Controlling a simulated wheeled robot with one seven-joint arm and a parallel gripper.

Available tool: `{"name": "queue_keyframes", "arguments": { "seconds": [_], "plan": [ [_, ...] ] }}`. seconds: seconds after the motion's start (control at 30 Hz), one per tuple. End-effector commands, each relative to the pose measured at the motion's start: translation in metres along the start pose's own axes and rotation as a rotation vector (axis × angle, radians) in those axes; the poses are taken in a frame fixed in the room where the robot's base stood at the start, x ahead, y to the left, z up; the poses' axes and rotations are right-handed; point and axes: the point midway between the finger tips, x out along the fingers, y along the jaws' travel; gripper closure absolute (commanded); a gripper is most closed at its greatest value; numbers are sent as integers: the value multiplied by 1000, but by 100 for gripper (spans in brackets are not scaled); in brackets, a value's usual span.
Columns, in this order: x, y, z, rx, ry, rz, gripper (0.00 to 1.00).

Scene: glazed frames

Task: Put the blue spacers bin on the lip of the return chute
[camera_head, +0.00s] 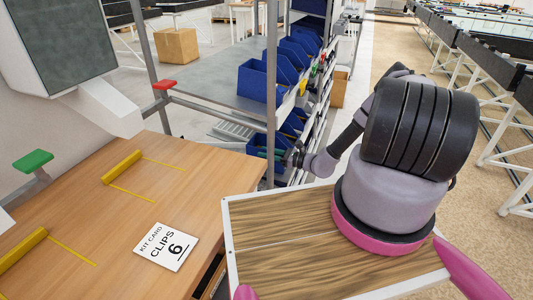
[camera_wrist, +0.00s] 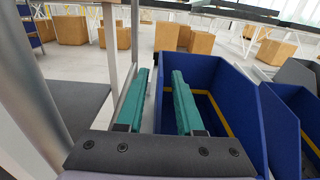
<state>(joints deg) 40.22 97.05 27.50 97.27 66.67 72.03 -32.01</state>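Several blue bins stand on a rack. The upper row (camera_head: 259,80) sits on a grey shelf, and a lower bin (camera_head: 258,146) shows in part behind my gripper (camera_head: 284,156). I cannot read any label, so I cannot tell which is the spacers bin. In the wrist view my gripper (camera_wrist: 160,76) has two teal fingers apart. A blue bin (camera_wrist: 228,88) is close by. Its left wall appears to run between the fingers, with the right finger on the bin's inner side; contact is unclear. I cannot make out the return chute or its lip for sure.
A wooden bench (camera_head: 110,215) with yellow bars and a "CLIPS 6" card (camera_head: 166,246) is at the left. A rack post (camera_head: 271,95) stands close to the bins. Another blue bin (camera_wrist: 293,115) is at the right. My wooden deck is empty apart from the arm's base.

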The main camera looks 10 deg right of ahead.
Motion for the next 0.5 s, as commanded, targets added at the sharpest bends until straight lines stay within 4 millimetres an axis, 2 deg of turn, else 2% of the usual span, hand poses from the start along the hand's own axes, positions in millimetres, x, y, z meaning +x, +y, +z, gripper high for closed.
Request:
{"name": "queue_keyframes", "arguments": {
  "seconds": [0.17,0.23,0.37,0.5],
  "plan": [
    [0,0,4,-1,0,0,64],
    [-7,-1,4,0,1,-1,64],
    [-30,-1,4,0,1,-3,64],
    [-62,-1,4,0,1,-3,64]
  ]
}}
